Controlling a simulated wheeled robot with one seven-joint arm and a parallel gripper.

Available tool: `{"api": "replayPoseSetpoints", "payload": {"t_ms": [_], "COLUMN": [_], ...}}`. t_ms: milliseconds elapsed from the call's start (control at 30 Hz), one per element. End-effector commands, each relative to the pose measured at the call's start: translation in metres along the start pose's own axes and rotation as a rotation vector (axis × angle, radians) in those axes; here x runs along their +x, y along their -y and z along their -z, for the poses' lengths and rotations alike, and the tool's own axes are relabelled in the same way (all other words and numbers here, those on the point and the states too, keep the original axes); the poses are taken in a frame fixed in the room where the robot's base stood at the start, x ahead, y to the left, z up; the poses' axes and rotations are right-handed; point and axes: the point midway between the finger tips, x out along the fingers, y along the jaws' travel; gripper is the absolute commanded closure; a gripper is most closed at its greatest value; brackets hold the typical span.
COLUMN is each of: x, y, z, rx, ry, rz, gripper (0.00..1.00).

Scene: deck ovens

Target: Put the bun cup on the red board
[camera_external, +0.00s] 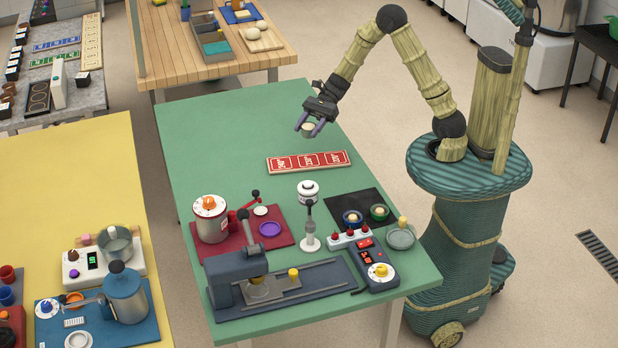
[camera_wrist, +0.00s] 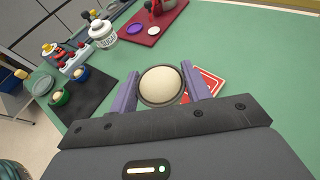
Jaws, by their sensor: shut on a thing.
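My gripper (camera_external: 313,127) is shut on a bun cup (camera_external: 308,129), a dark round cup with a pale bun in it. In the wrist view the cup (camera_wrist: 160,86) sits upright between the two purple fingers. My gripper holds it above the green table, beyond the red board in the external view. The red board (camera_external: 308,161) lies flat and has several white-marked squares. In the wrist view part of the red board (camera_wrist: 207,83) shows behind the cup and the right finger; the rest is hidden.
Two more bun cups, one blue (camera_external: 352,217) and one green (camera_external: 379,211), stand on a black mat (camera_external: 357,200). The far end of the green table (camera_external: 230,120) is clear.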

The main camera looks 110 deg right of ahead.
Motion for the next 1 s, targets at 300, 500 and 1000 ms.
{"api": "replayPoseSetpoints", "payload": {"t_ms": [300, 500, 1000], "x": [0.008, 0.022, 0.029], "y": [0.0, 0.0, 0.0], "z": [0.018, 0.05, 0.067], "rx": [0.005, 0.005, 0.003], "ry": [0.0, 0.0, 0.0], "rz": [-0.001, -0.001, 0.0], "gripper": [0.75, 0.75, 0.75]}}
